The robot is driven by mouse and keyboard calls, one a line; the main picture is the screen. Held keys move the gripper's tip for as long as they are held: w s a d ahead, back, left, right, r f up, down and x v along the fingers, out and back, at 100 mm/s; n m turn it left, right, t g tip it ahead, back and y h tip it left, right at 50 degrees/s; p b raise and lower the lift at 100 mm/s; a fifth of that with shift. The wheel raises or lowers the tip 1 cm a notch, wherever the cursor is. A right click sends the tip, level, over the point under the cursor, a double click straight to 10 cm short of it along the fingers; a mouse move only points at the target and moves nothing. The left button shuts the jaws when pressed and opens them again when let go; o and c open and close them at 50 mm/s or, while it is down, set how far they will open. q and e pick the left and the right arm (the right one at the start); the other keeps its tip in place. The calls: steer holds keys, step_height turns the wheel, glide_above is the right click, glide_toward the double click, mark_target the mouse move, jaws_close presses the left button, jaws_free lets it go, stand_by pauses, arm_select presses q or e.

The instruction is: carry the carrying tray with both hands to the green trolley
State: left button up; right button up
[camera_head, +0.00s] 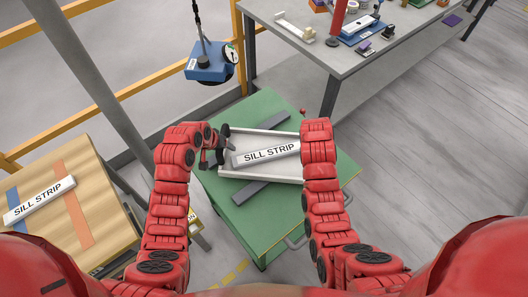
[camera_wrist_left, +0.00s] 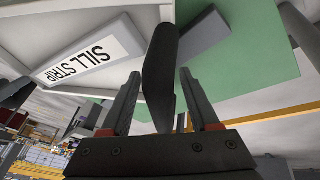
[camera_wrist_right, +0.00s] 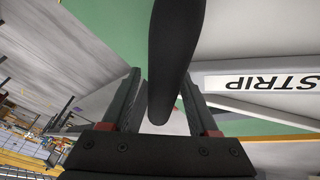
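The white carrying tray (camera_head: 232,172) is over the green trolley (camera_head: 213,187), with a dark grey bar (camera_head: 268,103) showing at its far side and another at its near side. A strip labelled SILL STRIP (camera_head: 266,153) lies in the tray. My left gripper (camera_head: 215,157) is at the tray's left end. In the left wrist view a dark handle (camera_wrist_left: 161,75) passes between its fingers, with gaps on both sides. My right gripper (camera_wrist_right: 162,100) has another dark handle (camera_wrist_right: 175,50) between its parted fingers. The right forearm hides that end in the head view.
A wooden-topped table (camera_head: 95,205) with another labelled strip (camera_head: 38,201) stands at left. A grey workbench (camera_head: 350,62) with tools is at the back right. A blue hanging control box (camera_head: 207,68) and yellow railing (camera_head: 100,118) are behind. Floor at right is clear.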

arm_select(q)
steer(key=v, duration=0.7)
steer(key=shift+w, duration=0.1)
arm_select(e)
steer(key=shift+a, duration=0.1)
arm_select(q)
steer(key=shift+s+r, duration=0.25)
steer(key=shift+r, duration=0.15)
steer(key=shift+a, duration=0.1)
arm_select(e)
steer(key=v, duration=1.2)
steer(key=shift+w+f, duration=0.1)
